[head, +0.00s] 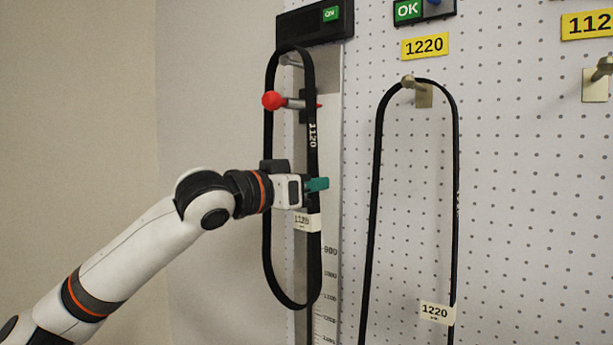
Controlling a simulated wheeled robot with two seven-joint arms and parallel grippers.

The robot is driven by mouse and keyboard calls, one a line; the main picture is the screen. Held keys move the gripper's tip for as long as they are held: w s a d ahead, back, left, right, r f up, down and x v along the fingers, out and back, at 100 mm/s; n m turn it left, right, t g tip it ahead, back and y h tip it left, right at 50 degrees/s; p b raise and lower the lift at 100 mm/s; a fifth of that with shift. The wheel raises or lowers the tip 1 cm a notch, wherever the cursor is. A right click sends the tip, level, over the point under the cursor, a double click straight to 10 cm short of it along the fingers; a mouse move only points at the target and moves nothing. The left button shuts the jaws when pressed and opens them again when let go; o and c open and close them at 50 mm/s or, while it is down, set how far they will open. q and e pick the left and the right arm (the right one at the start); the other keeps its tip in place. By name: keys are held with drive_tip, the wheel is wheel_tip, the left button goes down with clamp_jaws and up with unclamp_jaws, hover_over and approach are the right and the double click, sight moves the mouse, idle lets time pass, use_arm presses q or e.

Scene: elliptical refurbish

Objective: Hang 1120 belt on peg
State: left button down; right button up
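The black 1120 belt (313,155) hangs as a long loop from a hook at the top of a measuring board, with a white 1120 tag on its right strand. My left gripper (317,184) is at that right strand, just above the tag, its teal fingertip overlapping the belt. Only one fingertip shows clearly, so I cannot tell whether it grips the belt. At the upper right is a bare peg (604,68) under a partly cut-off yellow label (588,25) reading "112". My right gripper is not in view.
A red-knobbed pointer (273,100) crosses the loop on the measuring board (330,215). A 1220 belt (455,190) hangs on its own peg (409,82) between the board and the bare peg. Green signs sit above. The perforated panel (530,200) at right is clear.

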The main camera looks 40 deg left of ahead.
use_arm(q)
drive_tip(key=shift+w+r+p, duration=0.1)
drive_tip(key=shift+w+p, duration=0.35)
drive_tip(key=shift+w, duration=0.1)
drive_tip(key=shift+w+a+f+b, duration=0.1)
drive_tip(key=shift+w+f+b, duration=0.1)
drive_tip(key=shift+w+f, duration=0.25)
drive_tip(key=shift+w+a+f+b, duration=0.1)
drive_tip(key=shift+w+f+b, duration=0.1)
drive_tip(key=shift+f, duration=0.4)
drive_tip(key=c, duration=1.5)
unclamp_jaws()
drive_tip(key=shift+c, duration=0.2)
